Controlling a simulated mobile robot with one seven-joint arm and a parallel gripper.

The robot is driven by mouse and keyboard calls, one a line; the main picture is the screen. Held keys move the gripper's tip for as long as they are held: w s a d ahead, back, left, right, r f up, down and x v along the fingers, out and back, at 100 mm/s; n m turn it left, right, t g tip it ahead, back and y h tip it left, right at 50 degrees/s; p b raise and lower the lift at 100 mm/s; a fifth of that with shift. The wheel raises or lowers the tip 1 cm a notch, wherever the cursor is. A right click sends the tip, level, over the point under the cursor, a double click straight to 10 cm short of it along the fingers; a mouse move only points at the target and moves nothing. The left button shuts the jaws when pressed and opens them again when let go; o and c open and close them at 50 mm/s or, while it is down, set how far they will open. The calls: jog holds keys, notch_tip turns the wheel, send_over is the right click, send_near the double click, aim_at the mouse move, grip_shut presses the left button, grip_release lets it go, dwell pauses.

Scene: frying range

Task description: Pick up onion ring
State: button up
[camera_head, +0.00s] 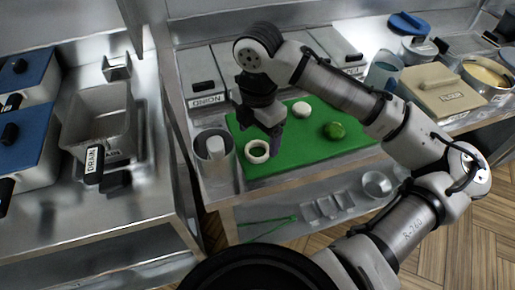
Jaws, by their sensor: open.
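The onion ring (257,152) is a pale, cream-white ring. It lies flat at the left end of the green cutting board (298,160). My gripper (273,146) points down over the board, just right of the ring. Its fingers are dark and small in this view, and nothing shows held in them. I cannot tell whether a fingertip touches the ring.
A white round item (301,109) and a green vegetable (334,131) lie on the board. A metal container (213,157) stands left of the board. A bin labelled ONION (207,99) stands behind. A DRAIN basket (101,125) sits on the left counter.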

aim_at(258, 154)
notch_tip(258, 154, down, 4)
jog(key=shift+s+f+p, duration=0.1)
jog(key=shift+p, duration=0.25)
jog(key=shift+c, duration=0.3)
jog(key=c, duration=0.8)
